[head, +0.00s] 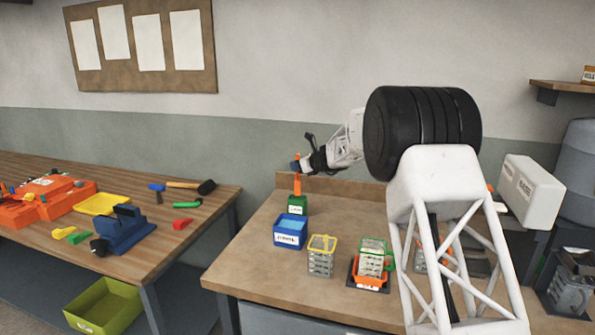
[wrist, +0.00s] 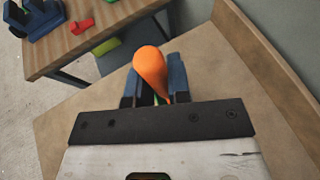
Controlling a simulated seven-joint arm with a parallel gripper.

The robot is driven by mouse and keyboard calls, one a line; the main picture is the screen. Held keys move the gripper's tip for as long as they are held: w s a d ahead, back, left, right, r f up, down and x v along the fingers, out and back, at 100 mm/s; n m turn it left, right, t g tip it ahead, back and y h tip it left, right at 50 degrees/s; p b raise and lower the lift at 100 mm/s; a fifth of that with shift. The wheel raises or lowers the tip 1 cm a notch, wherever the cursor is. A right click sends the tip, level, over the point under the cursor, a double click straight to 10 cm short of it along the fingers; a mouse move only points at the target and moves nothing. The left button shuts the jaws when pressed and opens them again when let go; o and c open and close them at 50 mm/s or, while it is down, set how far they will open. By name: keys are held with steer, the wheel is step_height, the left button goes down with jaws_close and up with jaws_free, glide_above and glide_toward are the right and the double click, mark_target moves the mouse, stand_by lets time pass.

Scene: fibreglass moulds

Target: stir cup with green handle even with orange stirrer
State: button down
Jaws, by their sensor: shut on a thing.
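My gripper (head: 297,166) is shut on the orange stirrer (head: 297,185) at the back left of the right-hand bench. In the wrist view the stirrer's rounded orange end (wrist: 150,66) stands up between the blue fingers of my gripper (wrist: 154,88). The stirrer points down at a green container (head: 298,205); I cannot tell whether its lower end is inside. The cup with the green handle (head: 372,250) stands to the right and nearer, on an orange base (head: 368,282), with pale contents. My gripper is well apart from it.
A blue labelled bin (head: 290,230) stands just in front of the green container. A clear cup with a yellow rim (head: 321,257) stands between the bin and the green-handled cup. Another clear cup (head: 420,259) is partly hidden behind my arm. Bare bench lies behind the cups.

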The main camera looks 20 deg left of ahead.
steer(key=shift+r, duration=1.25)
steer(key=shift+d, duration=0.1)
